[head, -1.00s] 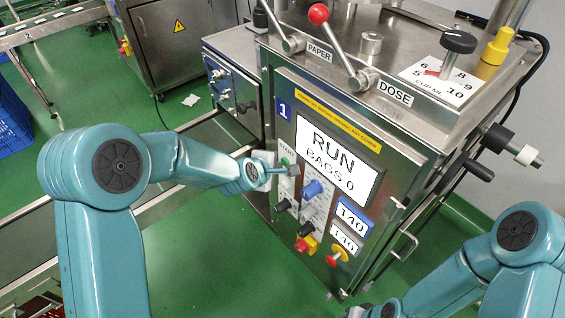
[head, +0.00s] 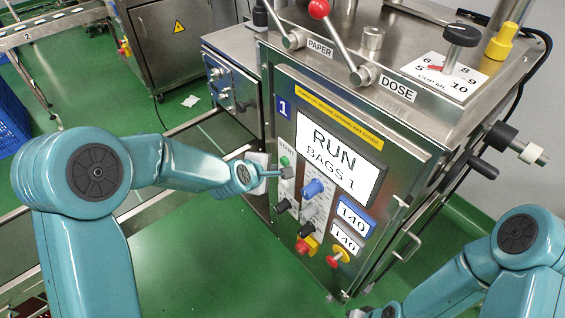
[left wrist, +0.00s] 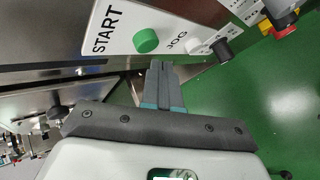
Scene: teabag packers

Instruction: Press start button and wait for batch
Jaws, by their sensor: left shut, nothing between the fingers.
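The green start button (head: 285,161) sits on the machine's front panel under the START label. It shows large in the left wrist view (left wrist: 146,41), round and uncovered. My left gripper (head: 287,173) is shut and empty, just below the button and apart from it. In the left wrist view its closed fingertips (left wrist: 161,66) point at the panel between the button and the JOG knob. The display (head: 338,160) reads RUN and BAGS 1. My right arm shows at the lower right, with its fingers not clearly visible.
PAPER and DOSE levers (head: 361,76) stand on top. A blue crate (head: 12,125) is at far left. The green floor is open between.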

